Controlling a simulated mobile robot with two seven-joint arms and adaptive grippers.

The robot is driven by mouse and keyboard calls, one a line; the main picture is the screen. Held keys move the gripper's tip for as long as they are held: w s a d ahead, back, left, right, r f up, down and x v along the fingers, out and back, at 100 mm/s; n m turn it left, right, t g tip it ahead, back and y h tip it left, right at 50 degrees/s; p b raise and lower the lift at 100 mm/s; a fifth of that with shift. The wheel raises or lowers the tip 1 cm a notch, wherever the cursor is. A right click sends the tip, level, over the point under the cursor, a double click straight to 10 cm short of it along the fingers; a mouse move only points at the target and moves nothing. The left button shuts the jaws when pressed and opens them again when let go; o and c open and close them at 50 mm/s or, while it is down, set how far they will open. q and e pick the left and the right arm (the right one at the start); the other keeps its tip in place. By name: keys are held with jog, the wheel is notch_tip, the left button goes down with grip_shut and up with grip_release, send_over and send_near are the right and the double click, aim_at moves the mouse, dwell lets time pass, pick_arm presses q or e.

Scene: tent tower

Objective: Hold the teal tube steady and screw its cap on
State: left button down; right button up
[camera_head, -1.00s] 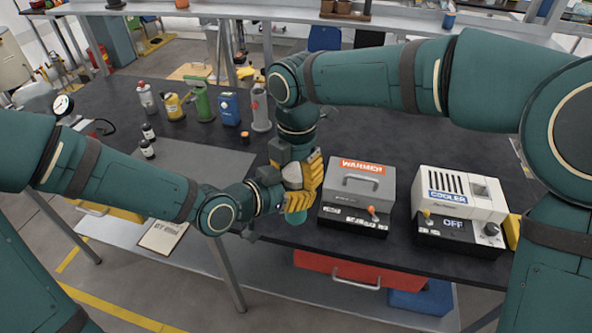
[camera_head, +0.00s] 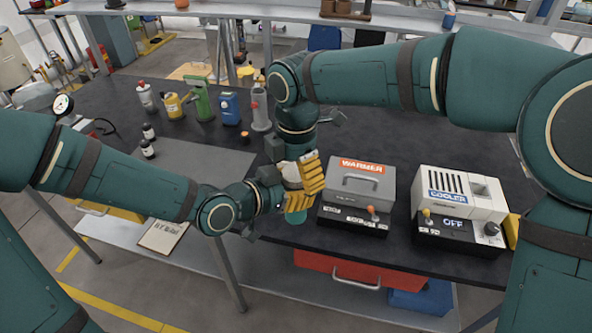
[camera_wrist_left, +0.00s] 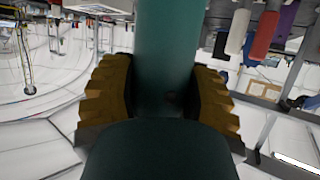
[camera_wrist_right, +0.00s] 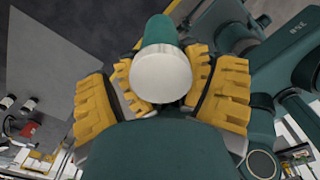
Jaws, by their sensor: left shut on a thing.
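My left gripper (camera_head: 296,203) is shut on the teal tube (camera_head: 296,217), above the front edge of the bench. In the left wrist view the tube (camera_wrist_left: 167,60) stands between its yellow fingers. A white cap (camera_wrist_right: 161,74) covers the tube end facing the right wrist camera; how tightly it sits cannot be told. My right gripper (camera_wrist_right: 160,100) is open, its yellow fingers on either side of the cap with gaps between.
A grey warmer (camera_head: 360,187) and a white cooler (camera_head: 461,197) stand close to the right of the grippers. Bottles and cans, including a blue can (camera_head: 230,108), stand at the back left. A grey mat (camera_head: 190,165) lies clear at left.

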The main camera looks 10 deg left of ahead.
jog(key=shift+r, duration=2.3)
jog(key=shift+o, duration=1.3)
notch_tip(320, 180, up, 12)
